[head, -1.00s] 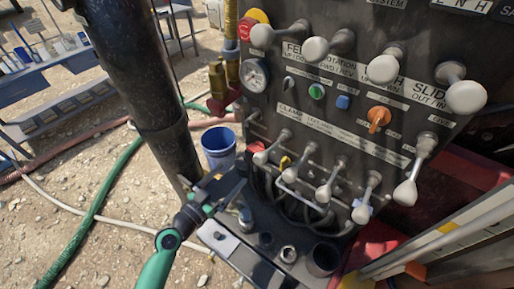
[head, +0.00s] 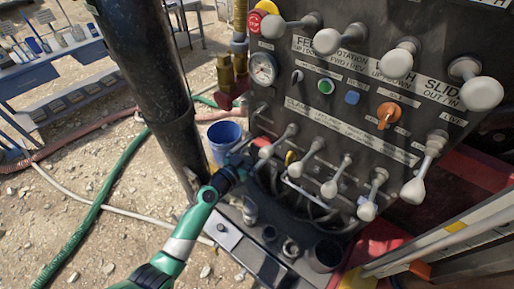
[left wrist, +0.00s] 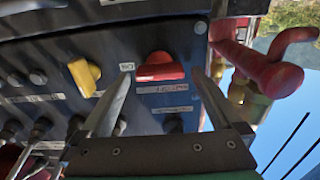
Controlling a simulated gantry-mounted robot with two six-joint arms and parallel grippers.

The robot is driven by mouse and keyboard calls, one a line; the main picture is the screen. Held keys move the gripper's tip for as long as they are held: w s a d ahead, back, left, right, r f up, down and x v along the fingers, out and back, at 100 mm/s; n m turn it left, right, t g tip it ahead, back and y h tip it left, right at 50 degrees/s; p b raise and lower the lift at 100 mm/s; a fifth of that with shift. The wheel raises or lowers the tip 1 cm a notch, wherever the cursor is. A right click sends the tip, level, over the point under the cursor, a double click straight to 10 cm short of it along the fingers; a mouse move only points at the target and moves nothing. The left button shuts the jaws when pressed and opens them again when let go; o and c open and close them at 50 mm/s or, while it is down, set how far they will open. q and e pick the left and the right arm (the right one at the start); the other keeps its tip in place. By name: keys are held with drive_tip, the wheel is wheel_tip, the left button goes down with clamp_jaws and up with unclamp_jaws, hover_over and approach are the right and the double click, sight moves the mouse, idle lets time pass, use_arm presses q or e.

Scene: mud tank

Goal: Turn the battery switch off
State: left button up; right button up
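A red rotary switch (left wrist: 160,67), which looks like the battery switch, sits on the dark panel in the left wrist view. A small pale label is on its left and a red-lettered label below it. My left gripper (left wrist: 162,85) is open, with one finger on each side of the switch and gaps on both sides. Whether the fingertips reach the panel cannot be told. In the head view my left gripper (head: 242,160) is at the panel's lower left edge, and a bit of red shows beside it. My right gripper is not in view.
A yellow knob (left wrist: 84,75) is left of the red switch. A red lever (left wrist: 270,70) sticks out at the right. In the head view several white-knobbed levers (head: 329,188) hang close to my gripper. A black post (head: 160,80) stands left of it, with a blue bucket (head: 224,138) behind.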

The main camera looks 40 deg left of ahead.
use_arm(q)
drive_tip(key=c, duration=1.2)
drive_tip(key=shift+n, duration=0.4)
drive_tip(key=n, duration=0.3)
drive_tip(key=shift+a+f+n+b, duration=0.1)
drive_tip(key=shift+n+b, duration=0.2)
drive_tip(key=shift+b, duration=0.1)
drive_tip(key=n, duration=0.4)
drive_tip(key=shift+a+n, duration=0.1)
drive_tip(key=shift+n, duration=0.2)
drive_tip(key=n, duration=0.8)
drive_tip(key=shift+f+n, duration=0.15)
drive_tip(key=shift+n, duration=0.15)
drive_tip(key=shift+p, duration=0.3)
